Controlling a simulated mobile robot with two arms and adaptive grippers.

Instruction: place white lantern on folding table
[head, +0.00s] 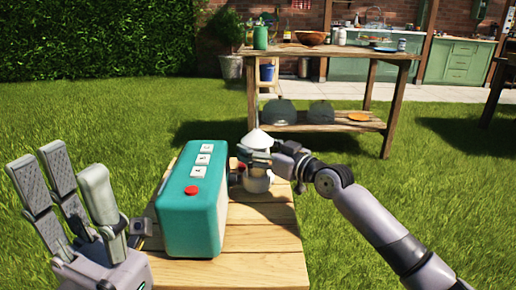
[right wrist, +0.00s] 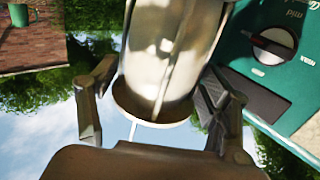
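The white lantern (head: 258,182) is upright over the slatted wooden table (head: 262,268), on the right of a teal box. Its white conical top shows above my right gripper (head: 268,160). I cannot tell if its base touches the tabletop.
The teal box (head: 200,205) with a red button and white labels fills the table's left part, close beside the lantern. The table's front right is bare. A wooden workbench (head: 345,52) with bowls and bottles stands behind on the grass.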

